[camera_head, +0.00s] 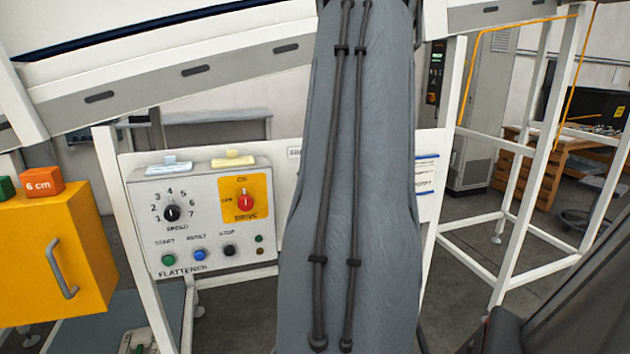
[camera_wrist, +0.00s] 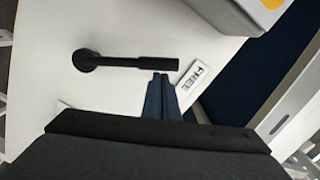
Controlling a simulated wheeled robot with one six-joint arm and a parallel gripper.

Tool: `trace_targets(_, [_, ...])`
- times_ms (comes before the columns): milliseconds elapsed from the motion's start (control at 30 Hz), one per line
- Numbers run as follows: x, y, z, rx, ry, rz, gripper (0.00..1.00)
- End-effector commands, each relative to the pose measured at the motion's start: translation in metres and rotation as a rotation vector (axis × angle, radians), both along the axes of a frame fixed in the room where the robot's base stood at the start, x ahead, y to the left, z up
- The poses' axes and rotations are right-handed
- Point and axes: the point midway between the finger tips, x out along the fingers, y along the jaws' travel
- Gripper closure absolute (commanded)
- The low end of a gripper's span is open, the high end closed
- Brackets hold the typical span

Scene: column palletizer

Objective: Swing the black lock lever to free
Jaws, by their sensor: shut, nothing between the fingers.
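The black lock lever (camera_wrist: 130,62) shows in the wrist view on a white panel. Its round pivot is at the left and its thicker grip points right, toward a white label reading FREE (camera_wrist: 195,86). My gripper (camera_wrist: 161,78) is shut, its dark blue fingertips just below the lever's grip in the picture. The tips look very close to the grip; I cannot tell if they touch. Another pale label is partly hidden behind my gripper at the lower left. In the head view my arm hides the lever and the gripper.
In the head view, a control box (camera_head: 200,220) with knobs and buttons stands left of my arm. A yellow box (camera_head: 50,250) with a handle is at the far left. A white frame (camera_head: 560,130) stands at the right. White conveyor rails cross the top.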

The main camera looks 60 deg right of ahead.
Motion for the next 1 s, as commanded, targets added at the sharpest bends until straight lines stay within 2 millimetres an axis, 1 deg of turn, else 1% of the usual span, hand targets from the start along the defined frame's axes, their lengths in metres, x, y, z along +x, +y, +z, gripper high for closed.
trace_targets(33, [0.002, 0.004, -0.003, 0.005, 0.005, 0.011, 1.00])
trace_targets(167, [-0.001, 0.000, 0.002, 0.006, 0.006, 0.013, 1.00])
trace_targets(400, [-0.015, -0.019, 0.022, 0.003, 0.002, 0.011, 1.00])
trace_targets(500, [-0.031, -0.008, 0.018, 0.001, 0.000, 0.009, 1.00])
trace_targets(800, [-0.077, 0.025, 0.020, -0.001, -0.001, 0.009, 1.00])
trace_targets(900, [-0.087, 0.031, 0.021, 0.000, 0.000, 0.009, 1.00])
trace_targets(1000, [-0.093, 0.036, 0.021, 0.000, 0.000, 0.010, 1.00])
